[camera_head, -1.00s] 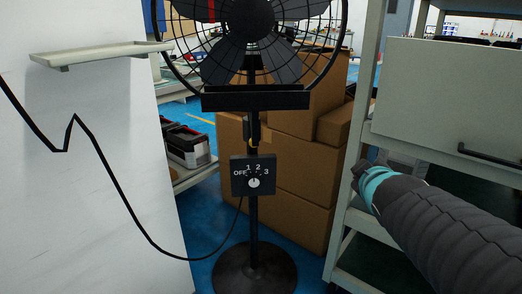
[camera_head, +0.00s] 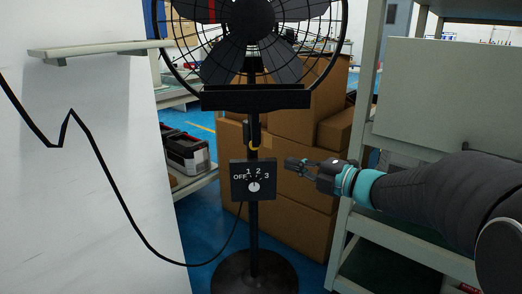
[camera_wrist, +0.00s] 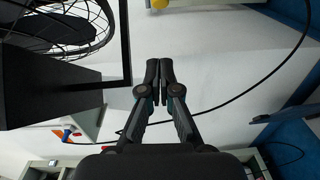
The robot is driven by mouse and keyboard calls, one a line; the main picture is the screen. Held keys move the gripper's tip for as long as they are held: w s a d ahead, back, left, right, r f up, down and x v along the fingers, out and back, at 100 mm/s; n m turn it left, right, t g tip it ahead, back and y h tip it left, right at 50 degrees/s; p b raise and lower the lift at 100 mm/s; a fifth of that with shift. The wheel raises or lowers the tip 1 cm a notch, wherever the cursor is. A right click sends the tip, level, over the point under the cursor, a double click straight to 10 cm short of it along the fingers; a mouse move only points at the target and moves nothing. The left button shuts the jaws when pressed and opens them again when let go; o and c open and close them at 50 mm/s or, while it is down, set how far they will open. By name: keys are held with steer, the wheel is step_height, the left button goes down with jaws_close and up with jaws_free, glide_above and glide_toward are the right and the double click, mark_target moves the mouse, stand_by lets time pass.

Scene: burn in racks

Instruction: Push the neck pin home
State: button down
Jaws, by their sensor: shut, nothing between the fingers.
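The black pedestal fan (camera_head: 252,18) stands upright in the middle of the head view. On its neck, below a dark crossbar (camera_head: 255,98), is a small fitting with a yellow curved part (camera_head: 254,145), which looks like the neck pin; how deep it sits cannot be told. Below it is the dial box (camera_head: 253,180), its knob marked OFF to 3. My gripper (camera_head: 290,165) is just right of the post, slightly below the yellow part and apart from it. In the wrist view its fingers (camera_wrist: 159,82) are together with nothing between them; the pin cannot be made out there.
A white panel (camera_head: 95,190) with a small shelf (camera_head: 95,50) and black cable (camera_head: 125,222) is on the left. Cardboard boxes (camera_head: 300,205) stand behind the fan. A grey rack (camera_head: 440,95) is on the right, close to my arm. The fan's base (camera_head: 255,275) rests on blue floor.

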glide_toward(251, 145)
steer(key=a, duration=0.5)
steer(key=shift+w+a+f, duration=0.1)
steer(key=shift+w+f, duration=0.05)
steer(key=shift+w, duration=1.65)
steer(key=w, duration=0.3)
steer(key=shift+a, duration=0.1)
